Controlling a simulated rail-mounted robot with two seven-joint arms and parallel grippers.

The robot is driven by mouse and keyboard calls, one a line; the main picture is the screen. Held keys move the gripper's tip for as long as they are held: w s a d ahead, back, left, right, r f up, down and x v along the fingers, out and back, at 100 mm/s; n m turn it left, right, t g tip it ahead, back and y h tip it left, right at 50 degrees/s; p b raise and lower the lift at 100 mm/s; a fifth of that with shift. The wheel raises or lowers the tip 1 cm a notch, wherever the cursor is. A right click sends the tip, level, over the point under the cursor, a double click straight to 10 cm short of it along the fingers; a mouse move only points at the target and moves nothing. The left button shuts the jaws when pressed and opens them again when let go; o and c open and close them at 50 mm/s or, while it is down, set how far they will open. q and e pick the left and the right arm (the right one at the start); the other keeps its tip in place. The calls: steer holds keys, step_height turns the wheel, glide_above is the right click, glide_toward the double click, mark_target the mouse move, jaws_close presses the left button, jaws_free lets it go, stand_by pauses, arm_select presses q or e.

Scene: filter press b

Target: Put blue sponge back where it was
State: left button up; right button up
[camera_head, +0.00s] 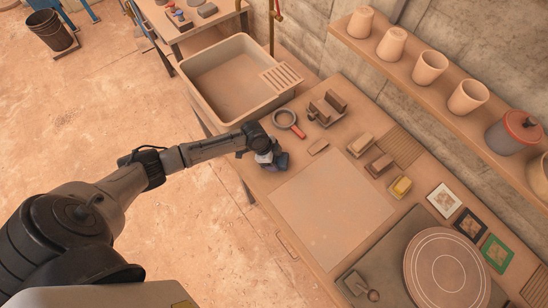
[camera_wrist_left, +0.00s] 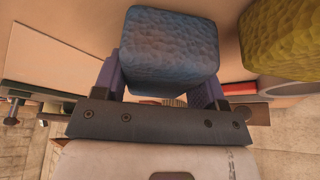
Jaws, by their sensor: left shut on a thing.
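The blue sponge (camera_wrist_left: 172,48) is a rough-faced block between the two fingers of my left gripper (camera_wrist_left: 165,88) in the left wrist view. My left gripper is shut on it. In the head view, my left gripper (camera_head: 270,161) is over the near-left edge of the worktable, left of the pale board; the sponge is hard to tell from the dark bluish fingers there. A yellow block (camera_head: 400,187) sits right of the board, and a yellow sponge-like block (camera_wrist_left: 282,36) fills the upper right of the wrist view. My right gripper is not in view.
A pale board (camera_head: 330,208) lies bare on the table. Blocks (camera_head: 360,145) (camera_head: 379,166) stand right of it. A red-handled strainer (camera_head: 285,119) and a wooden rack (camera_head: 326,108) lie behind, near the sink (camera_head: 213,75). A round wheel (camera_head: 447,270) is at front right.

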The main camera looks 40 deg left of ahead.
arm_select(q)
steer(key=shift+f, duration=0.2)
steer(key=o, duration=0.9)
steer(key=shift+r, duration=0.1)
steer(key=shift+r, duration=0.25)
steer(key=v, duration=1.2)
steer(key=s+d+f+n, duration=0.2)
steer(key=s+d+f, duration=0.1)
steer(key=s+d, duration=0.8)
steer(key=s+r+n+y, duration=0.1)
steer(key=s+n, duration=0.1)
steer(key=s, duration=0.1)
steer(key=s+r+n+y, duration=0.1)
steer(key=s+n, duration=0.1)
steer(key=s, duration=0.2)
steer(key=s+r+n+t+y, duration=0.1)
steer(key=s+r+n, duration=0.1)
steer(key=s+n, duration=0.1)
steer(key=shift+s+d+y+p, duration=0.15)
steer(key=shift+s+p, duration=0.05)
steer(key=shift+s, duration=0.2)
steer(key=shift+s+d+y+p, duration=0.15)
steer(key=shift+s+d+p, duration=0.05)
steer(key=shift+s, duration=0.15)
